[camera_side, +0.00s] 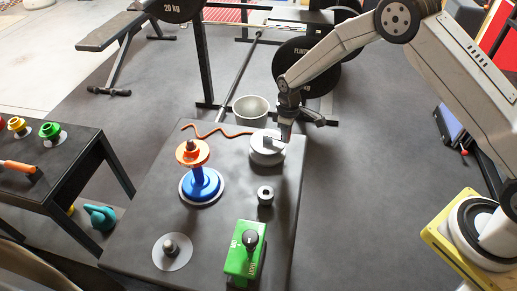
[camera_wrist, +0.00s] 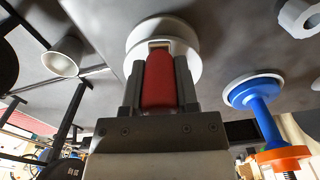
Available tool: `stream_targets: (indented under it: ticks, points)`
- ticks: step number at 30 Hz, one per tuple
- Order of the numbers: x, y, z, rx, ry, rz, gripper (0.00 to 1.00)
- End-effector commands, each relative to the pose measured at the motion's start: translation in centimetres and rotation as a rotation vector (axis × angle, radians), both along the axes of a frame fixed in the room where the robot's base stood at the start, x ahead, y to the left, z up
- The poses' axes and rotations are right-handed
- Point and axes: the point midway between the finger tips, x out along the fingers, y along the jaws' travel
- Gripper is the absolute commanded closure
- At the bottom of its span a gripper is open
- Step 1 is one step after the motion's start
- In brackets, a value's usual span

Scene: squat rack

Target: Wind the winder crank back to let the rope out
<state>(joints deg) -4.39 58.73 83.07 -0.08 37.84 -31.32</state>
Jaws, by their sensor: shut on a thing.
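The winder (camera_side: 262,157), a squat pale round drum, stands near the far right edge of the dark table. It also shows in the wrist view (camera_wrist: 143,32) as a white round body beyond my fingers. An orange rope (camera_side: 222,134) lies in a wavy line to the left of the winder. My gripper (camera_side: 283,138) is at the winder's top right in the side view. In the wrist view my gripper (camera_wrist: 159,70) is shut on the red crank handle (camera_wrist: 160,85), with one finger on each side. The side view hides the handle behind my fingers.
A blue post with an orange top (camera_side: 205,185) stands left of the winder. A metal bucket (camera_side: 251,111) is behind.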

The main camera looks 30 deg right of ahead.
Motion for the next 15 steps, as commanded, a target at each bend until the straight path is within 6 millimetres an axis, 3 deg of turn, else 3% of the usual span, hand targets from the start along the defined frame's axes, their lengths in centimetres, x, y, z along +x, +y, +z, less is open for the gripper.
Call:
stream_targets:
  ticks: [1,2,4,15]
  points:
    - [0.25,-0.29,0.03,0.0,-0.004,-0.002,0.9]
    - [0.18,-0.2,0.03,0.0,-0.003,-0.001,0.52]
    - [0.14,-0.17,0.01,0.0,-0.001,-0.001,0.3]
    - [0.02,-0.11,0.03,0.0,0.002,0.0,0.27]
